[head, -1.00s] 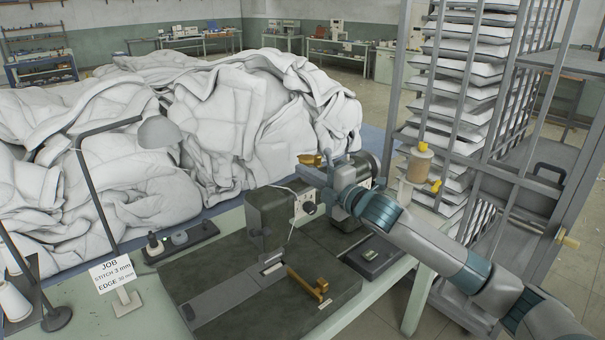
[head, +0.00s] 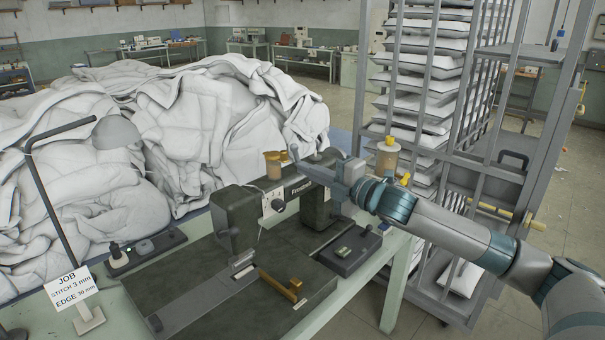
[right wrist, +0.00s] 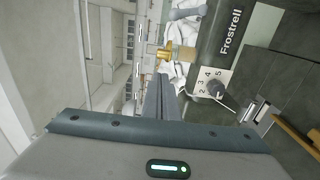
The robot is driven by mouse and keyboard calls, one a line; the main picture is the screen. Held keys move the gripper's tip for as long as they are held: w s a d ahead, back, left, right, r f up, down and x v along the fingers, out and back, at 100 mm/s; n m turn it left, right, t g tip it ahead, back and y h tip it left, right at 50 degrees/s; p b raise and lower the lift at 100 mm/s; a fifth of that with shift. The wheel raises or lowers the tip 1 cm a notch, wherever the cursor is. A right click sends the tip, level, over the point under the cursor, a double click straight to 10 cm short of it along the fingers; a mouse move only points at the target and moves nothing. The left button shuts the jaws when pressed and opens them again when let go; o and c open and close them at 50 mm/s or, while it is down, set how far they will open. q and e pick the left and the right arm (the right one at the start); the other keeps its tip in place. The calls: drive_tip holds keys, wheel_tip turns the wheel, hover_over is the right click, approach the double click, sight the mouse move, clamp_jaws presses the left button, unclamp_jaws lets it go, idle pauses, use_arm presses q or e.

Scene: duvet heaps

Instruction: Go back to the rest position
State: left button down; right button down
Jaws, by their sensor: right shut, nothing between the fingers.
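My right arm comes in from the right in the head view. Its gripper (head: 303,163) is shut and empty, pointing left in front of the upper arm of the sewing machine (head: 238,215). In the right wrist view the shut fingers (right wrist: 160,97) stand beside the machine head (right wrist: 226,50) marked Frostrell, with its numbered dial (right wrist: 215,88). I cannot tell whether the fingers touch the machine. My left gripper does not show in either view.
White duvet heaps (head: 200,120) lie behind the machine. A lamp (head: 115,132) and a job sign (head: 70,290) stand at left on the pale green table (head: 120,315).

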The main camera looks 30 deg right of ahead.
idle(0.5)
drive_tip(key=s+a+f+m+g+h, duration=0.1)
drive_tip(key=s+a+f+m+g, duration=0.2)
drive_tip(key=f, duration=0.6)
drive_tip(key=s+a+f+m+h, duration=0.1)
drive_tip(key=s+a+f+m, duration=0.3)
drive_tip(key=f, duration=0.5)
drive_tip(key=s+a+f+m+g+h, duration=0.15)
drive_tip(key=s+a+f, duration=0.3)
drive_tip(key=f, duration=0.45)
drive_tip(key=s+a+f+m+g+h, duration=0.1)
drive_tip(key=s+a+f+m+g, duration=0.25)
drive_tip(key=s, duration=0.75)
drive_tip(key=s+a+f+m+g, duration=0.1)
drive_tip(key=s+f+m+g, duration=0.25)
drive_tip(key=s+f, duration=0.55)
drive_tip(key=s+a+f+m+g+h, duration=0.1)
drive_tip(key=s+a+f+m+g, duration=0.2)
drive_tip(key=s, duration=1)
wheel_tip(320, 180, down, 29)
drive_tip(key=s+d, duration=0.1)
drive_tip(key=s, duration=0.1)
drive_tip(key=s+d+f+g, duration=0.1)
drive_tip(key=s+d+f, duration=0.2)
drive_tip(key=s+f, duration=1.3)
drive_tip(key=shift+s+d+f+g, duration=0.15)
drive_tip(key=shift+s+f+g, duration=0.2)
drive_tip(key=shift+s, duration=0.2)
